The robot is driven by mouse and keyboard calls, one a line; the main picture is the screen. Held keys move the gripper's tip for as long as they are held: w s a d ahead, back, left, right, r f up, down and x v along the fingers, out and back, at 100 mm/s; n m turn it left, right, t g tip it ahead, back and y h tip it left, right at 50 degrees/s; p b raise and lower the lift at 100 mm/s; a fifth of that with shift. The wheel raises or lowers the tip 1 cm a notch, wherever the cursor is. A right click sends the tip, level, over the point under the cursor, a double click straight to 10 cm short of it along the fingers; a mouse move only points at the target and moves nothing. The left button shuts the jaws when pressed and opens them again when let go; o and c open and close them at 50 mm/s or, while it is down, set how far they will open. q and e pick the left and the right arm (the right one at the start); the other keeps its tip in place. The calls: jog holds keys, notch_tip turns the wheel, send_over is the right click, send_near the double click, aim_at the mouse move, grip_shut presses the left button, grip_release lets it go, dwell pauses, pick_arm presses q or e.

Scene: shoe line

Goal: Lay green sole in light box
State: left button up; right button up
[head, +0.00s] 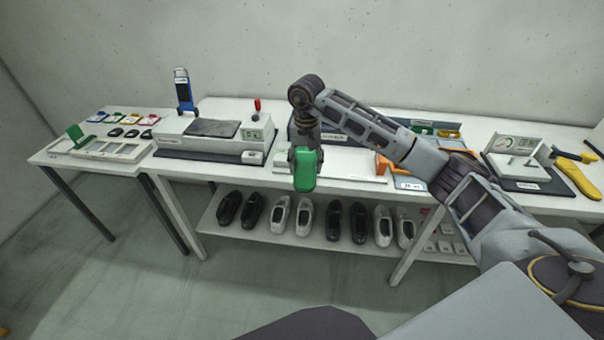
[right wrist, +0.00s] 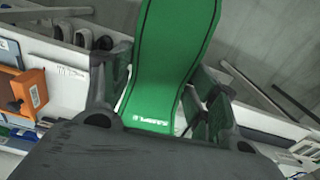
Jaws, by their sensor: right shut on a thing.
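The green sole (head: 304,172) hangs from my right gripper (head: 305,153), in front of the long bench's front edge. The gripper is shut on it. In the right wrist view the sole (right wrist: 175,55) stretches away between the two fingers, its printed end near the palm; its far end is cut off at the top. I cannot tell for sure which fixture is the light box. A white flat-topped unit (head: 355,165) lies on the bench behind the sole, partly hidden by the gripper and arm. My left gripper is not in view.
A white machine with a dark plate (head: 212,128) stands left on the bench. An orange holder (head: 385,165) and a gauge unit (head: 515,150) stand to the right. Several shoes (head: 334,220) fill the shelf below. A side table (head: 62,150) holds trays and coloured pieces.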

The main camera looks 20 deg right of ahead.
jog(key=m, duration=0.1)
jog(key=d+r+m, duration=0.1)
jog(key=m, duration=0.1)
jog(key=shift+d+m, duration=0.1)
jog(key=shift+m, duration=0.2)
jog(key=m, duration=0.2)
jog(key=d+m, duration=0.1)
jog(key=m, duration=0.1)
jog(key=shift+s+r, duration=0.2)
jog(key=shift+s, duration=0.05)
jog(key=m, duration=0.4)
jog(key=shift+s+d, duration=0.3)
jog(key=shift+d, duration=0.05)
jog(key=m, duration=0.5)
jog(key=shift+s+d, duration=0.25)
jog(key=shift+d, duration=0.1)
jog(key=shift+w+d+m, duration=0.15)
jog(key=shift+m, duration=0.55)
